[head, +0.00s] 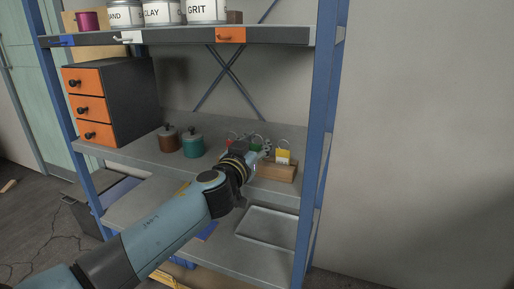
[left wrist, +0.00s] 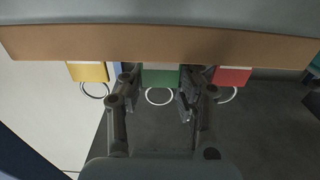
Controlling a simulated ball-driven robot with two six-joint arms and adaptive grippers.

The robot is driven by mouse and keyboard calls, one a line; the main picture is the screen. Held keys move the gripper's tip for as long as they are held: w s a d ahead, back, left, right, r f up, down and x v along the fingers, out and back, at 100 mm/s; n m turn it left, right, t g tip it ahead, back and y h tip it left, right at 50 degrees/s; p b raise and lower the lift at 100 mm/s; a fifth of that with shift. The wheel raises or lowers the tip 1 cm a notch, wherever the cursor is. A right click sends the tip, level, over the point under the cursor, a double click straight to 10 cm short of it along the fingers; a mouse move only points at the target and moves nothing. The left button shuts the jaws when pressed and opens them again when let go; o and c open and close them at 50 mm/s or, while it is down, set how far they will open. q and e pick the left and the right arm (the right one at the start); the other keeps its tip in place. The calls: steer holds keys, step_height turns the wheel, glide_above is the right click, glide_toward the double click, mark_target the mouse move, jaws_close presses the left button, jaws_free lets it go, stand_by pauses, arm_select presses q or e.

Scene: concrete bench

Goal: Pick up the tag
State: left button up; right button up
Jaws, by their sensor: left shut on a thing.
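Coloured tags with metal rings stand in a row at a wooden block (head: 280,172) on the middle shelf. The yellow tag (head: 283,156) shows clearly in the head view, while my arm partly covers the others. In the left wrist view the block (left wrist: 160,45) crosses the top, with the yellow tag (left wrist: 88,72) at left, the green tag (left wrist: 160,77) in the middle and the red tag (left wrist: 233,76) at right. My left gripper (left wrist: 158,82) is shut on the green tag, one finger on each side. The tag still appears at the block. My right gripper is not in view.
A teal jar (head: 193,146) and a brown jar (head: 168,141) stand left of my gripper. A cabinet with orange drawers (head: 90,108) is further left. A blue post (head: 318,130) rises at right. An empty grey tray (head: 268,228) lies on the shelf below.

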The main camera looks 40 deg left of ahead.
arm_select(q)
step_height(320, 180, up, 5)
steer(key=p, duration=0.2)
steer(key=shift+f+p, duration=0.1)
steer(key=shift+p, duration=0.3)
steer(key=shift+c, duration=0.7)
steer(key=s+r, duration=0.2)
steer(key=s, duration=0.2)
steer(key=s+d+r+p, duration=0.1)
steer(key=s+r, duration=0.1)
steer(key=s, duration=0.1)
steer(key=s+r, duration=0.2)
steer(key=s, duration=0.2)
steer(key=shift+s+d+p, duration=0.2)
steer(key=shift+s+p, duration=0.1)
steer(key=shift+s, duration=0.05)
jaws_close()
jaws_free()
steer(key=o, duration=1.6)
steer(key=v, duration=1.2)
steer(key=shift+f, duration=0.1)
